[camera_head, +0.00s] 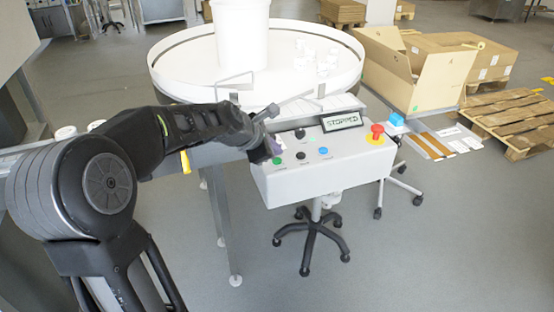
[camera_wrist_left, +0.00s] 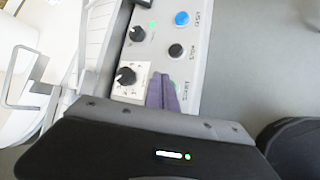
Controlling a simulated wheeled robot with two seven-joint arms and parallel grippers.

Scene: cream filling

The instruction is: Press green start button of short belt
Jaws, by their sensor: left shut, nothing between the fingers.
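The grey control box (camera_head: 320,180) stands below the round table, with a display (camera_head: 342,121) reading STOPPED. A green button (camera_head: 277,160) is at the left end of its panel, and another green spot (camera_head: 308,148) lies further right. My left gripper (camera_head: 276,147) is shut and empty, its purple fingertips over the left end of the panel, close to the green button. In the left wrist view the purple fingers (camera_wrist_left: 163,92) lie next to the START label and largely hide the button there. I cannot tell whether they touch it. My right gripper is not in view.
A black button (camera_head: 300,155), a blue button (camera_head: 323,150) and black knobs (camera_wrist_left: 126,76) are close to the fingertips. A red emergency stop (camera_head: 376,132) is at the right end. The white round table (camera_head: 180,80) with a metal rim stands behind.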

